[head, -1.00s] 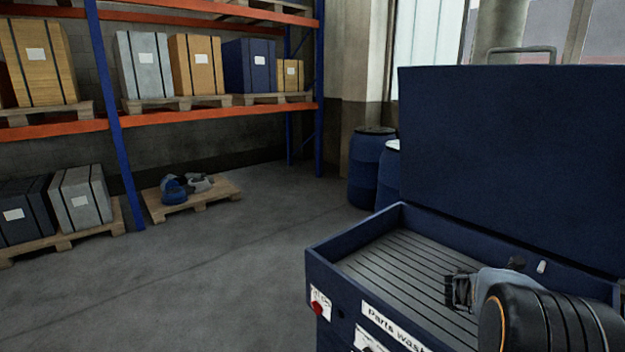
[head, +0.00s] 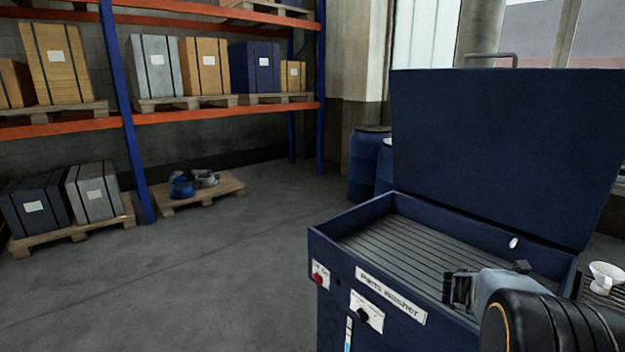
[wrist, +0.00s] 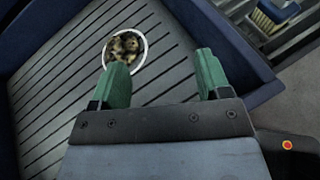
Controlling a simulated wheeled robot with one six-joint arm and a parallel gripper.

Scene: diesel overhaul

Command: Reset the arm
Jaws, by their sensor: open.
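My gripper (head: 458,288) is over the front right part of the parts washer (head: 372,290) in the head view. In the wrist view its two green fingers (wrist: 160,78) are spread apart with nothing between them. Beyond the left fingertip, a round white-rimmed opening or dish with mottled brown and black contents (wrist: 125,48) shows on the slatted tray of the washer. I cannot tell what it is. My dark wrist hides part of the washer's front right corner in the head view.
The washer's blue lid (head: 490,150) stands open behind the tray. A white funnel-like item (head: 607,275) is to its right. Blue drums (head: 366,165) stand behind. A pallet with parts (head: 200,192) and shelving with crates (head: 255,70) are at left. The floor (head: 215,275) between is clear.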

